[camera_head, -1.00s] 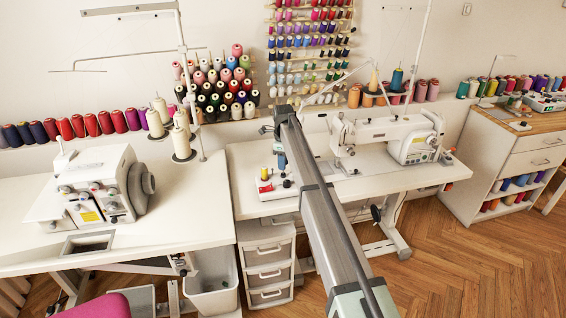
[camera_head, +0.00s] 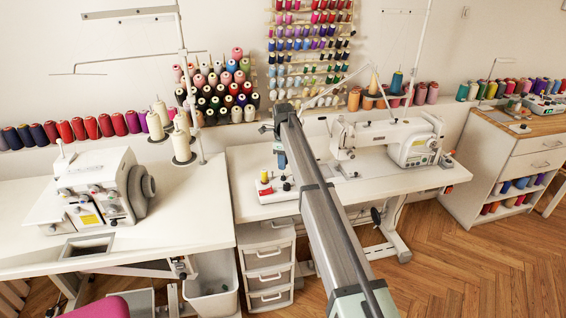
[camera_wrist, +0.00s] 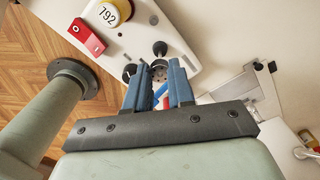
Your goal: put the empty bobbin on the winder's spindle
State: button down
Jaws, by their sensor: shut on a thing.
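The winder (camera_wrist: 138,30) is a white-based unit on the white sewing table; it also shows in the head view (camera_head: 270,193), left of my arm. My gripper (camera_wrist: 159,72) has blue fingers pointing down at the winder's knob end. It is shut on a small grey disc with holes, the bobbin (camera_wrist: 158,69), which is mostly hidden between the fingertips. A black knob (camera_wrist: 160,48) stands just beyond the fingertips. The spindle cannot be made out, and I cannot tell whether the bobbin touches it. In the head view my gripper (camera_head: 281,160) is partly hidden by my arm.
The sewing machine (camera_head: 385,138) stands to the right on the same table. Thread racks (camera_head: 310,50) hang behind. The overlock machine (camera_head: 100,185) is on the left table.

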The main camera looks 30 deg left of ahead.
dwell(0.4)
jog(key=c, duration=1.3)
grip_release()
jog(key=shift+o, duration=0.2)
notch_tip(320, 180, up, 11)
jog(key=shift+d+f, duration=0.1)
dwell(0.4)
